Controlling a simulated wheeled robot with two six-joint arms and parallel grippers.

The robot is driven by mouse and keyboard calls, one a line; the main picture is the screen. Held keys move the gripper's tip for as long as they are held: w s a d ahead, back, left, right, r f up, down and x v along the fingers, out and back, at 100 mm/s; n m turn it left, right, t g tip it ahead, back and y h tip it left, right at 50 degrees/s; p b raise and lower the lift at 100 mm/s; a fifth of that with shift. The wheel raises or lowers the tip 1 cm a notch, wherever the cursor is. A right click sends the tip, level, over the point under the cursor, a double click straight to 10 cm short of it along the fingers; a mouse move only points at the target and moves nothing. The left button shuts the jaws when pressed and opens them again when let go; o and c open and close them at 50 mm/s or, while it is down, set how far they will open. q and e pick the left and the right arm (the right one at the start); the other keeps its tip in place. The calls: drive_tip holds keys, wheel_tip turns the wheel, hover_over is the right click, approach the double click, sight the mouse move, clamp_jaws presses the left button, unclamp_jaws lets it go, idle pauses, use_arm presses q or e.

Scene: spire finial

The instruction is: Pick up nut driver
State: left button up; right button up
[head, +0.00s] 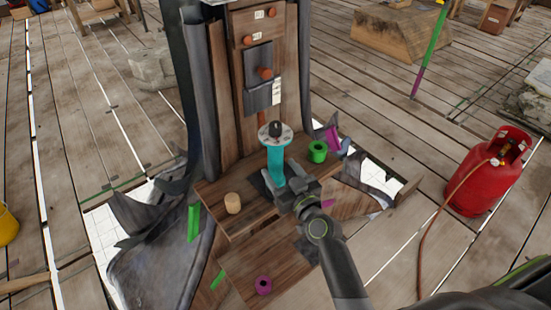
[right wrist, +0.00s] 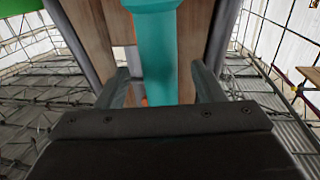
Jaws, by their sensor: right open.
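A teal upright piece (head: 276,165), which looks like the nut driver, stands on the wooden ledge, under a pale round disc (head: 275,134) with a dark knob on top. My right gripper (head: 283,182) is at its lower part, with its jaws open. In the right wrist view the teal shaft (right wrist: 157,50) stands between the two fingers (right wrist: 161,88), with a gap on both sides. Its lower end is hidden there by the gripper body. My left gripper is not in view.
On the ledge are a green ring (head: 317,151) and a small wooden cylinder (head: 233,203). A magenta ring (head: 263,285) lies lower in front. A wooden post with a grey plate (head: 262,78) rises behind. A red gas cylinder (head: 487,172) with a hose stands right.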

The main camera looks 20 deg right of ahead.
sight(275, 134)
drive_tip(key=shift+w+a+f+p, duration=0.1)
drive_tip(key=shift+w+a+p, duration=0.1)
drive_tip(key=shift+w, duration=0.75)
drive_tip(key=shift+w+a+f+p, duration=0.1)
drive_tip(key=shift+w+p, duration=0.05)
drive_tip(key=shift+w, duration=0.75)
drive_tip(key=shift+r, duration=0.1)
drive_tip(key=c, duration=0.9)
drive_tip(key=shift+r, duration=0.1)
drive_tip(key=shift+c, duration=1.2)
drive_tip(key=shift+r, duration=0.1)
wheel_tip(275, 134, up, 8)
drive_tip(key=p, duration=0.5)
drive_tip(key=shift+r, duration=0.95)
